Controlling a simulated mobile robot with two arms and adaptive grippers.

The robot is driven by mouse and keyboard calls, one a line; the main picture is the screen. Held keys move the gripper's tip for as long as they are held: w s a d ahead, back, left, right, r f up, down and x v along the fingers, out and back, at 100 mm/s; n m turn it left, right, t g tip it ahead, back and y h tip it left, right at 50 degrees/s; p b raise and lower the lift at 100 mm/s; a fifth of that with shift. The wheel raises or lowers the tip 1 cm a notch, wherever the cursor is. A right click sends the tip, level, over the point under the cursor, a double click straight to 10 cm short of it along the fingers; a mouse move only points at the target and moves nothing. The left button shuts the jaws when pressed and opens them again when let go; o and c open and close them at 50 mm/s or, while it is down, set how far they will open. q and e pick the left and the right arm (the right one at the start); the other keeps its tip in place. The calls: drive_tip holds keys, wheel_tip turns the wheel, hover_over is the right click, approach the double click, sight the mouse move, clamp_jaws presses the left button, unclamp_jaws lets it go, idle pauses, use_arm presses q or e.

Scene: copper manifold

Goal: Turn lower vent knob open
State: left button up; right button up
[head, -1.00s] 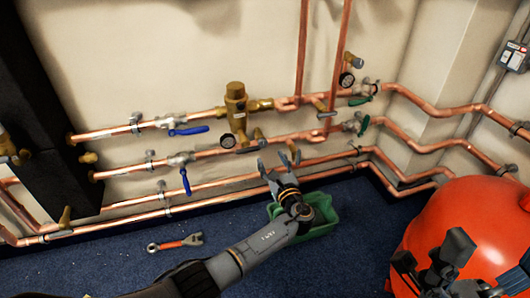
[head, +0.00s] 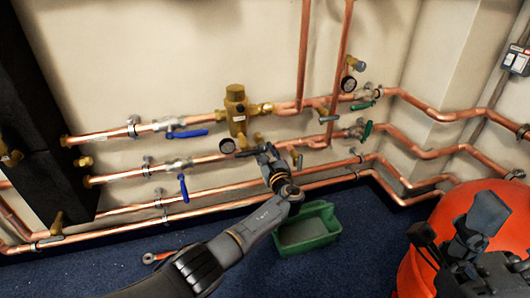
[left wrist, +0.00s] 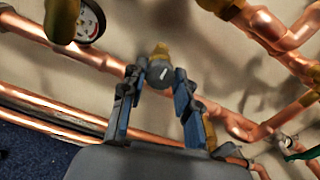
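The lower vent knob (left wrist: 160,73), a round grey cap on a brass stem, shows in the left wrist view against the copper pipe. My left gripper (left wrist: 158,84) is open, with its two blue-padded fingers on either side of the knob; I cannot tell whether they touch it. In the head view my left gripper (head: 268,157) is at the middle pipe, just right of a pressure gauge (head: 227,146), and mostly hides the knob. My right gripper (head: 455,225) is open and empty at the lower right.
A red tank (head: 430,265) stands at the right. A green bin (head: 310,243) sits on the blue floor below the pipes. Blue lever handles (head: 187,133) and green ones (head: 367,130) stick out from the pipes. A red-handled tool (head: 157,257) lies partly behind my left arm.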

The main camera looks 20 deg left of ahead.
use_arm(q)
clamp_jaws()
